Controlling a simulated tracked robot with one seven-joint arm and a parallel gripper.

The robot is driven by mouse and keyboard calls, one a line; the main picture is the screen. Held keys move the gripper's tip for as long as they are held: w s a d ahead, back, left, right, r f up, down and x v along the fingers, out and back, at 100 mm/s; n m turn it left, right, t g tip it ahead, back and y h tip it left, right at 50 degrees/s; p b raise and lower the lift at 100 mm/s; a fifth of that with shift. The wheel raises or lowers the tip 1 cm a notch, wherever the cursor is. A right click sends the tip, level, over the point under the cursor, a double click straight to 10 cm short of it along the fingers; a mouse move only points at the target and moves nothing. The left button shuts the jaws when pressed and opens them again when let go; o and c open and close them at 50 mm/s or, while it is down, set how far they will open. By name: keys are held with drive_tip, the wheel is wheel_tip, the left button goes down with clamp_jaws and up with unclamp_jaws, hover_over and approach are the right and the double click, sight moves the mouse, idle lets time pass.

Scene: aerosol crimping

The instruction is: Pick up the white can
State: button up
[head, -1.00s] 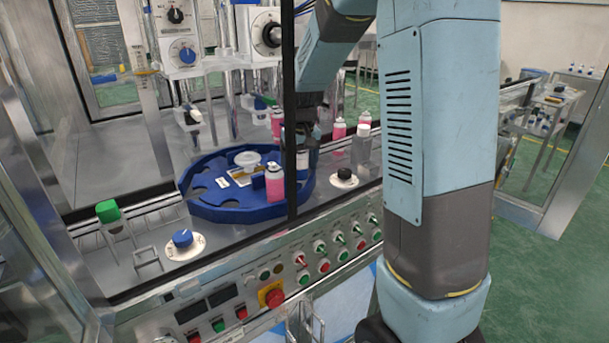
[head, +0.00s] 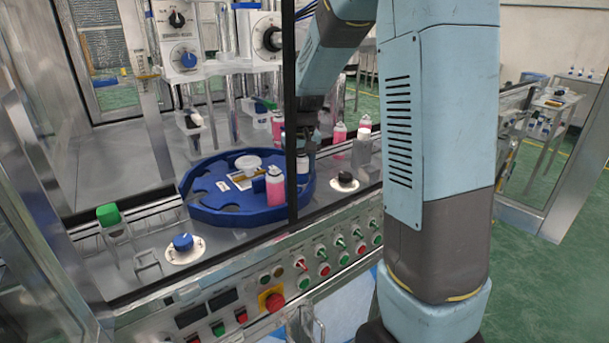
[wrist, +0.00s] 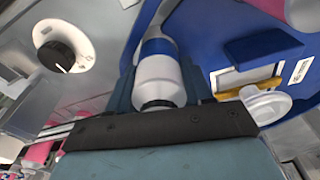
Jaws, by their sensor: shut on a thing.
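The white can (wrist: 158,78) sits between my gripper's two dark blue fingers in the wrist view, its black-tipped top toward the palm. A blue band shows on its far part. My gripper (wrist: 157,85) is shut on it. In the head view, my gripper (head: 309,142) is at the right edge of the blue turntable (head: 225,207), behind a black post. A little of the white can (head: 303,166) shows under it. I cannot tell whether its base touches the turntable.
A pink can (head: 275,188) stands on the turntable, close left of my gripper. Other pink cans (head: 339,133) stand behind. A black knob (head: 345,177) and the black post (head: 291,110) are near. A white round cap (wrist: 268,105) lies beside my gripper in the wrist view.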

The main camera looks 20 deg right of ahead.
drive_tip(key=shift+r, duration=0.15)
wheel_tip(320, 180, up, 10)
drive_tip(key=shift+f, duration=0.1)
idle(0.3)
wheel_tip(320, 180, up, 5)
idle(1.2)
